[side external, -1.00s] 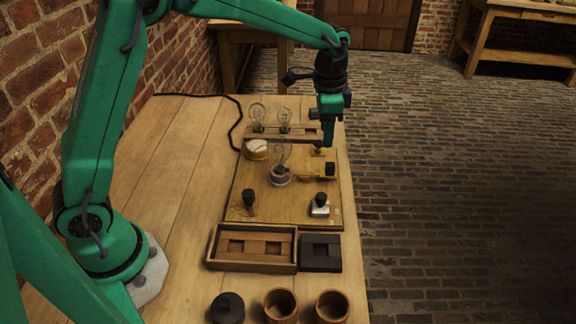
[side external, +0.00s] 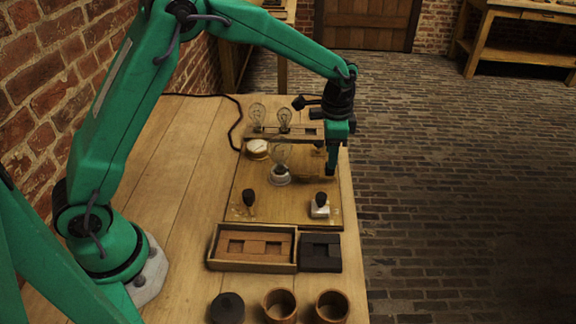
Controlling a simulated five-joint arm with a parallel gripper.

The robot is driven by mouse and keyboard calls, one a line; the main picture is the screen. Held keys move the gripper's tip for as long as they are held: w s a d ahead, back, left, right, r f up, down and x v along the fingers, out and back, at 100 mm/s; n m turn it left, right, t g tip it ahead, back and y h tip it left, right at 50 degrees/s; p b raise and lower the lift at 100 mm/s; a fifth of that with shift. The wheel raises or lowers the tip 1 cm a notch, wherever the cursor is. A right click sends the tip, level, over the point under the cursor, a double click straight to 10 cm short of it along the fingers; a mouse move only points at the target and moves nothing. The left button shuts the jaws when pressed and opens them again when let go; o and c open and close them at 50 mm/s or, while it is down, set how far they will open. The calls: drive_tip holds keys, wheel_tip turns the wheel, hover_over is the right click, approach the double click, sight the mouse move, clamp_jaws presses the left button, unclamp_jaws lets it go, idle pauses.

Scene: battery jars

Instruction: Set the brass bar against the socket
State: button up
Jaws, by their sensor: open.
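The wooden board (side external: 285,208) lies on the bench. A bulb in a round grey socket (side external: 280,179) stands upright near its middle. The brass bar (side external: 313,174) lies to the right of the socket, with a gap between them. My gripper (side external: 330,173) is open and lowered at the bar's right end. It hides the bar's black knob, and I cannot tell whether its jaws touch the knob.
A rack with two bulbs (side external: 284,119) and a round white-faced part (side external: 258,147) stand behind. Two black-handled parts (side external: 249,199) (side external: 321,200) stand on the front of the board. A wooden tray (side external: 213,248), a dark block (side external: 320,252), a dark jar (side external: 228,308) and two cups (side external: 279,305) sit nearer.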

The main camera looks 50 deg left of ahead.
drive_tip(key=shift+f, duration=1.85)
clamp_jaws()
